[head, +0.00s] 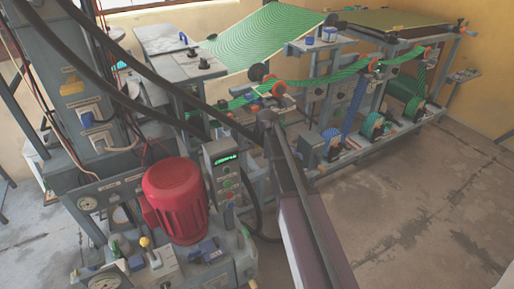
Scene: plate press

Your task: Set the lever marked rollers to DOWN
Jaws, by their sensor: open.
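No label reading "rollers" can be made out, so I cannot tell which lever is that one. A lever with a yellow knob (145,242) stands on the bench at the lower left, its shaft roughly upright. A blue handle (207,250) lies low to the right of it. A small lever or knob with a green top (115,242) is to its left. On the column at the upper left are a yellow handle (72,87) and a blue one (92,119). My arm rises from the bottom middle, and my gripper's fingers do not show.
A red motor (175,200) stands behind the bench levers, beside a control box (223,172) with a green display. Dark hoses or bars cross from the upper left to the middle. A roller frame (320,95) with green web fills the back. Floor at right is clear.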

